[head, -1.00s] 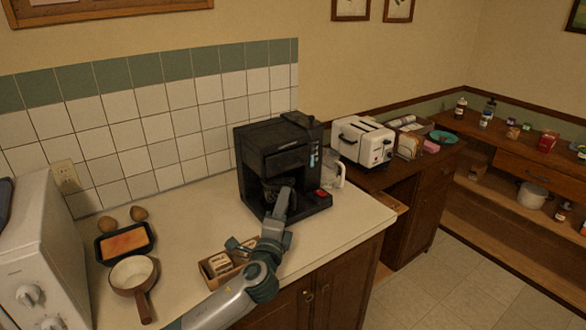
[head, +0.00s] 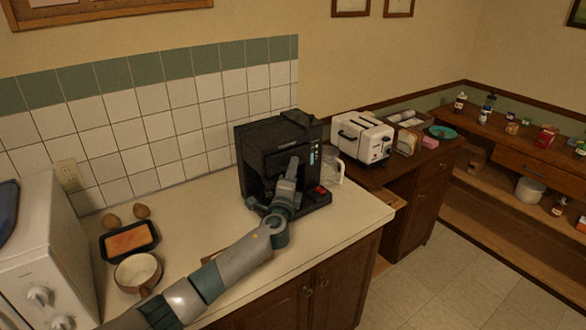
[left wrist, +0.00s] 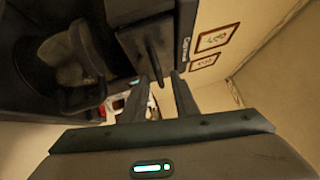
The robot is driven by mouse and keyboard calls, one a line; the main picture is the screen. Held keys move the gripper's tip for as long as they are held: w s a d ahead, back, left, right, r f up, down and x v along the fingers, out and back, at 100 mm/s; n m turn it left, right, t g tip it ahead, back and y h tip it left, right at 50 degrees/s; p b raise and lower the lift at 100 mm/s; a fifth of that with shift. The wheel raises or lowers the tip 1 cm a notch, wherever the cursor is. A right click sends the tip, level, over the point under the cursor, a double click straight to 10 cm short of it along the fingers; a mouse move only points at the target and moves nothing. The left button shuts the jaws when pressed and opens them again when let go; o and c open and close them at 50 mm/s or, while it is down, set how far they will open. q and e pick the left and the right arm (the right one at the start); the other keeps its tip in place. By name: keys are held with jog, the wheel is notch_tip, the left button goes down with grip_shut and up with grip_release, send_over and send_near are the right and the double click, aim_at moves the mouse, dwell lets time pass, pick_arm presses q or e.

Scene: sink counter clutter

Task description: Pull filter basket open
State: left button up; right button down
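The black coffee machine (head: 262,140) stands upright on the counter, with a red-lit switch on its base. My left gripper (head: 293,163) is in front of it, at the height of the filter basket. In the left wrist view, the basket's dark handle (left wrist: 148,42) points toward my left gripper (left wrist: 162,82). The two fingers are apart, with the handle's end at the gap between their tips. I cannot tell whether they touch it. A dark carafe (left wrist: 72,62) shows below the basket in the machine. The basket's body is mostly hidden in the head view. My right gripper is not in view.
A clear pitcher (head: 333,168) stands right of the machine, near a white toaster (head: 362,138). A pan (head: 137,270), a baking dish (head: 128,240) and a white microwave (head: 35,255) are at the left. My left arm covers most of a small box.

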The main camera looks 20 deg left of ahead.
pick_arm(q)
jog(key=shift+w, duration=0.25)
jog(key=shift+c, duration=0.3)
grip_shut()
dwell(1.1)
